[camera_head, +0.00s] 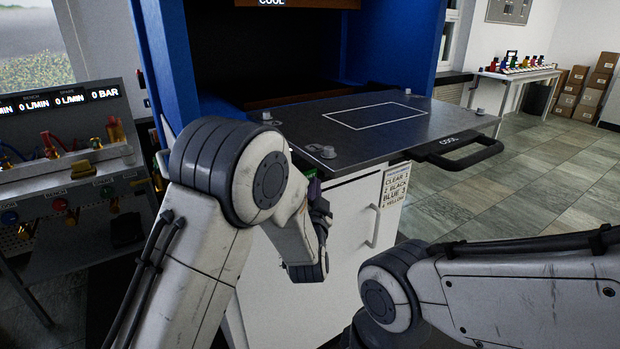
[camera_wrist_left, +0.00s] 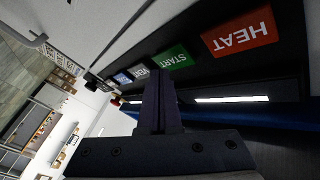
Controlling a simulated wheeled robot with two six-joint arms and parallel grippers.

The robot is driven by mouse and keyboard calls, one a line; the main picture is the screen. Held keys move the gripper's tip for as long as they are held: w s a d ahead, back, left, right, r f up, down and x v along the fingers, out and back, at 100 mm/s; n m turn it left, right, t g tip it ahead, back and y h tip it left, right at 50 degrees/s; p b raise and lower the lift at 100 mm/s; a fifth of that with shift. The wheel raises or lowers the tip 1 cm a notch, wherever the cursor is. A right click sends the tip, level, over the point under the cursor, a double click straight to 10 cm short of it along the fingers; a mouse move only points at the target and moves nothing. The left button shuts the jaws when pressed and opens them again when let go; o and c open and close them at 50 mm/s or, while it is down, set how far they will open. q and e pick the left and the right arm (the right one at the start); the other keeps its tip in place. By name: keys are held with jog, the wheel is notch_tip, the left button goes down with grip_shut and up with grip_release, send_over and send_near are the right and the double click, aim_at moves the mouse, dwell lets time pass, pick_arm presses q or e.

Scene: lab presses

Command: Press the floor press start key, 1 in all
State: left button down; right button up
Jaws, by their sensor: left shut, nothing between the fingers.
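The floor press is a blue-framed machine (camera_head: 393,45) in the head view, with a dark shelf marked COOL (camera_head: 378,108) and a white cabinet below. In the left wrist view a dark panel carries the green START key (camera_wrist_left: 173,58), with a red HEAT label (camera_wrist_left: 240,32) to its right and a white-lettered key (camera_wrist_left: 140,73) to its left. My left gripper (camera_wrist_left: 160,88) is shut and empty, its fingertips overlapping the START key's lower edge in the picture; I cannot tell whether they touch. In the head view my left arm mostly hides the panel. My right gripper is out of view.
The shelf's black handle (camera_head: 465,150) sticks out on the right. A paper sign (camera_head: 394,186) hangs on the cabinet. A bench with gauges and valves (camera_head: 65,170) stands at left. Tiled floor (camera_head: 520,175) is open at right, with boxes (camera_head: 590,85) beyond.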

pick_arm(q)
jog(key=shift+s+d, duration=0.75)
jog(key=shift+s, duration=0.3)
jog(key=shift+s+d, duration=0.75)
jog(key=shift+s, duration=0.25)
